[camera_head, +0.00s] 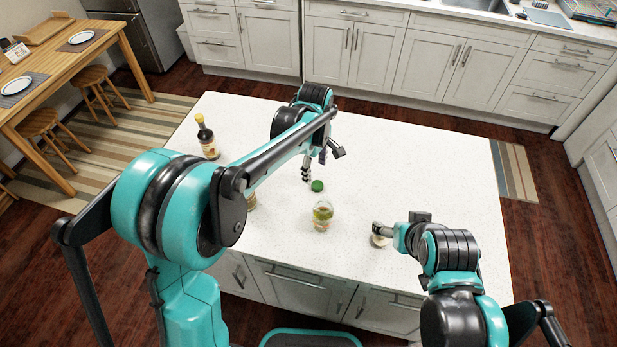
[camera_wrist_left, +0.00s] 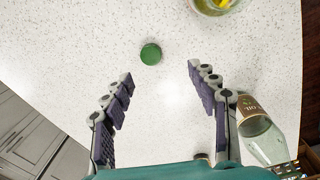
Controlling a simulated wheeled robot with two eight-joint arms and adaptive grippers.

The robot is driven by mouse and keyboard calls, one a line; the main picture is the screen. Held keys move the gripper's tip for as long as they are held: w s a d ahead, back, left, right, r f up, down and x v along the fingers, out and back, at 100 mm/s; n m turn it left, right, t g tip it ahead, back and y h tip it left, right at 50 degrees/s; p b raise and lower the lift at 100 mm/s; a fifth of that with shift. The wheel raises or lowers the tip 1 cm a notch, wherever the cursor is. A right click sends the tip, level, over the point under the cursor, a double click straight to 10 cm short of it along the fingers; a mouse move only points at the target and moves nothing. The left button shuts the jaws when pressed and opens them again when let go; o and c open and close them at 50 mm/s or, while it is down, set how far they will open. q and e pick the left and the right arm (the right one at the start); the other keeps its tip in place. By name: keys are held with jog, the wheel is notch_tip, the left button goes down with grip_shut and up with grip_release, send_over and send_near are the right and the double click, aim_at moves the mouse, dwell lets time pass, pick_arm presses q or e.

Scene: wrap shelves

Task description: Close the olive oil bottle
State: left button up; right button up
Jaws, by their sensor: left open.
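A green cap (camera_head: 317,185) lies on the white counter; in the left wrist view the cap (camera_wrist_left: 151,54) is just beyond my fingertips, free of them. My left gripper (camera_head: 321,161) is open and empty above the counter; its two spread fingers show in the left wrist view (camera_wrist_left: 160,75). A clear glass bottle with a brown label reading "OIL" (camera_wrist_left: 257,118) is beside the right-hand finger in that view, partly cut off. In the head view my left arm hides most of it. My right gripper (camera_head: 378,229) is low over the counter beside a small pale item; its fingers are unclear.
A glass jar with yellowish contents (camera_head: 322,216) stands near the cap, and shows at the top of the left wrist view (camera_wrist_left: 214,4). A dark bottle with a yellow top (camera_head: 206,138) stands at the counter's left. The counter's back and right (camera_head: 430,150) are clear.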

aim_at(316, 184)
pick_arm(q)
jog(key=shift+w+d+f+n+g, duration=0.15)
jog(key=shift+w+d+f+n, duration=0.15)
jog(key=shift+w+f, duration=0.25)
jog(key=shift+w+d+f+n+g, duration=0.15)
jog(key=shift+w+d+f+n, duration=0.15)
jog(key=shift+w+f, duration=0.15)
jog(key=shift+a, duration=0.1)
pick_arm(e)
jog(key=shift+w+a+r, duration=0.35)
jog(key=shift+a, duration=0.1)
pick_arm(q)
jog(key=shift+s+f, duration=0.1)
jog(key=shift+f, duration=0.05)
jog(key=shift+f, duration=1.2)
pick_arm(e)
jog(key=shift+f, duration=0.3)
pick_arm(q)
jog(key=f, duration=0.1)
jog(key=f+b, duration=0.1)
jog(key=f, duration=0.1)
jog(key=f+b, duration=0.1)
jog(key=f, duration=0.1)
jog(key=shift+w+a+f, duration=0.1)
jog(key=shift+w+a, duration=0.15)
jog(key=shift+w, duration=0.1)
pick_arm(e)
jog(key=shift+f, duration=0.75)
pick_arm(q)
jog(key=c, duration=0.8)
